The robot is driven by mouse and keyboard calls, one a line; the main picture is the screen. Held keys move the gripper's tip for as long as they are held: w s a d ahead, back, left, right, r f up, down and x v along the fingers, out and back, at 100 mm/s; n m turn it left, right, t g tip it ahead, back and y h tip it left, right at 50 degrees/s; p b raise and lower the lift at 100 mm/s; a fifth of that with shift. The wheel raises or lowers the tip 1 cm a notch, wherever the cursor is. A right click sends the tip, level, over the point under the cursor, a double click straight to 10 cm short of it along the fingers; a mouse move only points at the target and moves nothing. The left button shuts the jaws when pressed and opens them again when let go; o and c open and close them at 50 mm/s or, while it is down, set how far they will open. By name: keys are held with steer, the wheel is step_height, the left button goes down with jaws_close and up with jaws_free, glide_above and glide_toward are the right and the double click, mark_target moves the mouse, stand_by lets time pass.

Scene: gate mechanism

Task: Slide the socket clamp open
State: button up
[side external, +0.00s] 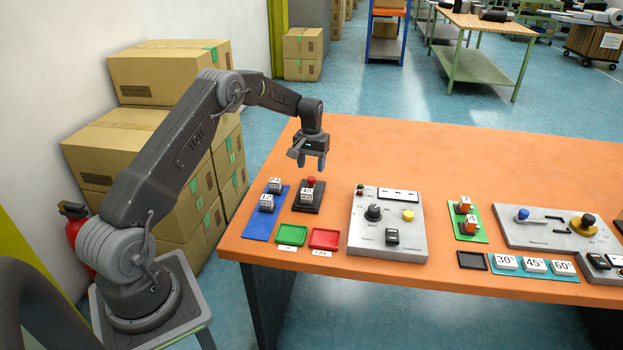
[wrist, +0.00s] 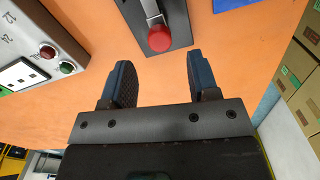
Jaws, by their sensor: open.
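The clamp fixture is a black base (side external: 300,207) with a red knob (side external: 310,181) and a white numbered block (side external: 307,194) on it, in the side external view. In the wrist view the red knob (wrist: 160,38) sits at the end of a grey metal bar (wrist: 151,8) on the black base (wrist: 177,25). I take this to be the socket clamp; its inner seat is out of the wrist view. My gripper (side external: 312,163) is open and empty, above the table near the knob. In the wrist view the knob lies beyond the fingertips, roughly centred between them, apart from both.
A blue mat (side external: 259,224) with numbered blocks lies left of the fixture. Green (side external: 292,235) and red (side external: 325,239) trays lie in front. A grey control panel (side external: 387,226) stands to the right. The orange table behind the fixture is clear.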

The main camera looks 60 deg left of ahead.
mark_target(312, 178)
step_height(312, 178, down, 6)
steer(key=shift+r, duration=0.15)
steer(key=shift+c, duration=0.3)
jaws_close()
stand_by(0.4)
